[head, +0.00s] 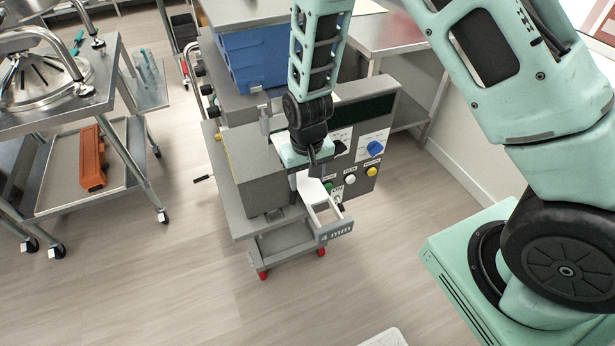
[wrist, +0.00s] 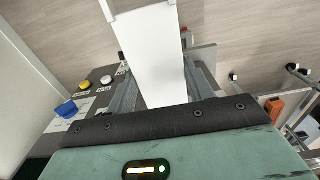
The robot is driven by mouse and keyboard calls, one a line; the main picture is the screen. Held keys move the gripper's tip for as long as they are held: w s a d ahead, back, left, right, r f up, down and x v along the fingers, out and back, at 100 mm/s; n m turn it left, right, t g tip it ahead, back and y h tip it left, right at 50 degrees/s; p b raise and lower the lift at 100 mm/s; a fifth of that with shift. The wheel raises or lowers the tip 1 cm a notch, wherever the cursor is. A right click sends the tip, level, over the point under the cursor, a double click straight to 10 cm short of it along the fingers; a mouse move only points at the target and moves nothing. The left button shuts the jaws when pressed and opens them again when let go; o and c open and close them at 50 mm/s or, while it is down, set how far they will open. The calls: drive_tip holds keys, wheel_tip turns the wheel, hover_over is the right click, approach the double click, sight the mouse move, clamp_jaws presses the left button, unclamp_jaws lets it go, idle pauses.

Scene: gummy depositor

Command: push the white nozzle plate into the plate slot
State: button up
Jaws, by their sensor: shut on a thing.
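The white nozzle plate (head: 309,190) sticks out of the front of the grey depositor (head: 265,172). Its near end is an open grey frame with a front bar (head: 336,232) marked "4 mm". My gripper (head: 317,167) points down over the plate, close to the machine's front. In the wrist view the white plate (wrist: 150,55) runs between the two fingers of my gripper (wrist: 163,80), which is shut on it. The plate slot is hidden behind my gripper and the plate, so how far the plate sits in it cannot be told.
The control panel with blue (head: 374,148), white and yellow knobs stands right beside the plate. A blue bin (head: 250,60) sits behind. A steel cart (head: 75,165) with an orange case (head: 92,158) stands left.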

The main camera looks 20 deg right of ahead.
sight(286, 141)
drive_tip(key=shift+w+b, duration=0.45)
drive_tip(key=shift+w, duration=6.5)
drive_tip(key=shift+w+r, duration=0.1)
drive_tip(key=shift+d+f, duration=0.1)
drive_tip(key=shift+f, duration=0.15)
drive_tip(key=shift+w+r, duration=0.1)
drive_tip(key=shift+s, duration=0.2)
